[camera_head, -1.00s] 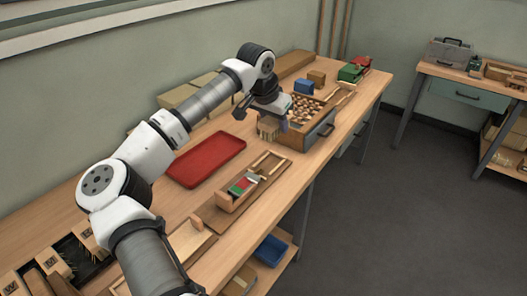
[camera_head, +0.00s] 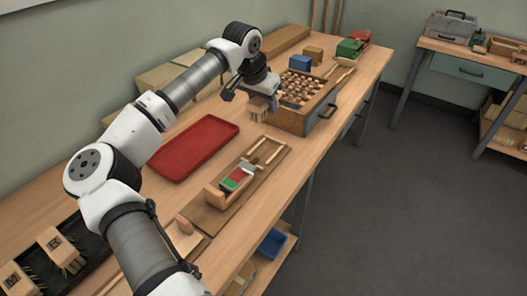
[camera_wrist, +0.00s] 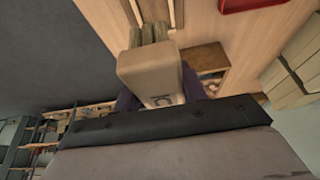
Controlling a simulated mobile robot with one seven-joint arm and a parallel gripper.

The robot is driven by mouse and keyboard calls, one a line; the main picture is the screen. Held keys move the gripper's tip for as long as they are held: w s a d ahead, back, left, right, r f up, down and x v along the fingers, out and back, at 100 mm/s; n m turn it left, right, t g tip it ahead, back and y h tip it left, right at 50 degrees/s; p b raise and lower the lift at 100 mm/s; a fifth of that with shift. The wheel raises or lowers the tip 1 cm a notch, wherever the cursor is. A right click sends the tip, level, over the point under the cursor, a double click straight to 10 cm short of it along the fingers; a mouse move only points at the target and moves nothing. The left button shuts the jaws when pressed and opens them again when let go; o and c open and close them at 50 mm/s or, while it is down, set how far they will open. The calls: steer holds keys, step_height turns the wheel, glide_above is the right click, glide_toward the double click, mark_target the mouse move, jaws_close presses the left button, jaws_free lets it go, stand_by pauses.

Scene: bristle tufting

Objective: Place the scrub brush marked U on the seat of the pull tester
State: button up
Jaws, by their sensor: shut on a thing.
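My gripper (camera_head: 262,92) is shut on a pale wooden scrub brush (camera_head: 258,112), held up beside the near left corner of the wooden crate. In the wrist view the brush (camera_wrist: 155,72) shows a dark letter on its end face that looks like a turned U, and its bristles point away from the gripper. The wooden fixture with a green and red scale, which looks like the pull tester (camera_head: 214,196), stands on the bench nearer to me. The brush is apart from it. I cannot make out its seat clearly.
A red tray (camera_head: 158,172) lies left of the tester. A wooden crate (camera_head: 290,122) of round-ended pieces stands near the gripper. A dark tray (camera_head: 96,258) with lettered brushes is at lower left. Blue (camera_head: 300,62) and green (camera_head: 349,47) items stand at the back.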

step_height(320, 180, down, 10)
steer(key=b, duration=0.3)
steer(key=shift+r+b, duration=0.25)
steer(key=shift+b, duration=0.15)
step_height(320, 180, down, 4)
steer(key=shift+f+p, duration=0.25)
steer(key=shift+p, duration=0.05)
steer(key=shift+f+b, duration=0.45)
steer(key=shift+b, duration=0.1)
steer(key=shift+f, duration=0.2)
steer(key=o, duration=1.1)
steer(key=shift+r, duration=0.15)
